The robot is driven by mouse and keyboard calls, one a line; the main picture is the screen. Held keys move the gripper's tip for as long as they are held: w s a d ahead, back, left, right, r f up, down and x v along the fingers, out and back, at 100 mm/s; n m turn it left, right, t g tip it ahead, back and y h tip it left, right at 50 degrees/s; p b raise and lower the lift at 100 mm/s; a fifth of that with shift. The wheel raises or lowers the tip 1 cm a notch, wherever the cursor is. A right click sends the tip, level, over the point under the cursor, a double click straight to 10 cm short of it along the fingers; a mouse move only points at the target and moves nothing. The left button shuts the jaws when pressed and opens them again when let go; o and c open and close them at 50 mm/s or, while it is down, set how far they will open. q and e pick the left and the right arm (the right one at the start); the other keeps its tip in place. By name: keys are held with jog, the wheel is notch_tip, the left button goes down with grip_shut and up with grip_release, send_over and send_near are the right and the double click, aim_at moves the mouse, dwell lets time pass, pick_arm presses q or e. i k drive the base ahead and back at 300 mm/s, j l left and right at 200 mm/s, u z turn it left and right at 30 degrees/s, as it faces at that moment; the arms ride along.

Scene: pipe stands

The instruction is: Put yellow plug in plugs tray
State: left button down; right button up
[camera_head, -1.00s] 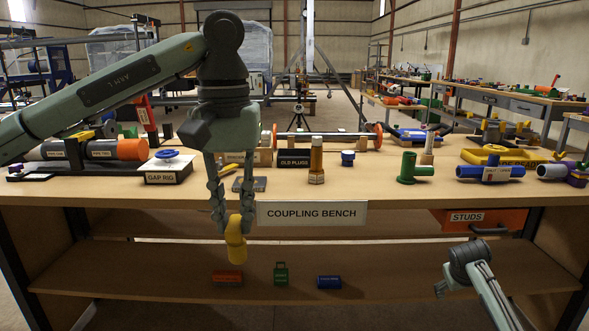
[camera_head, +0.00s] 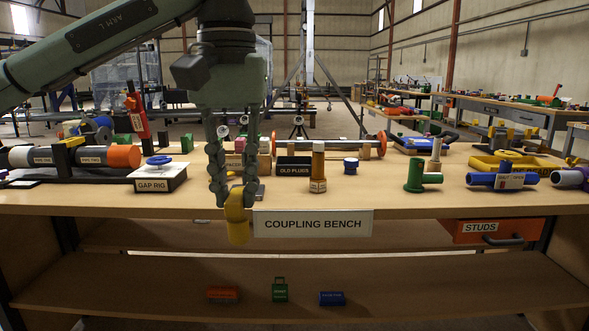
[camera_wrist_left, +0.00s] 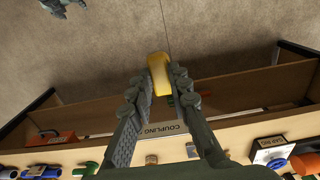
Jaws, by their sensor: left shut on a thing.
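The yellow plug (camera_head: 238,225) is held between the fingertips of my left gripper (camera_head: 235,196), in front of the bench's front edge and just left of the COUPLING BENCH sign. In the left wrist view the plug (camera_wrist_left: 158,75) sits between both fingers, its far end sticking out past them. A black tray labelled OLD PLUGS (camera_head: 295,170) stands on the bench, behind and to the right of the gripper; its inside is hard to see. A grey-green piece at the top left of the wrist view looks like my right gripper (camera_wrist_left: 62,6), mostly cut off.
The GAP RIG block (camera_head: 152,185) is to the left. Green (camera_head: 418,178) and blue (camera_head: 500,180) fittings and a yellow tray (camera_head: 483,162) are to the right. The lower shelf holds several small labelled items.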

aim_at(294, 172)
jog(key=i, duration=1.8)
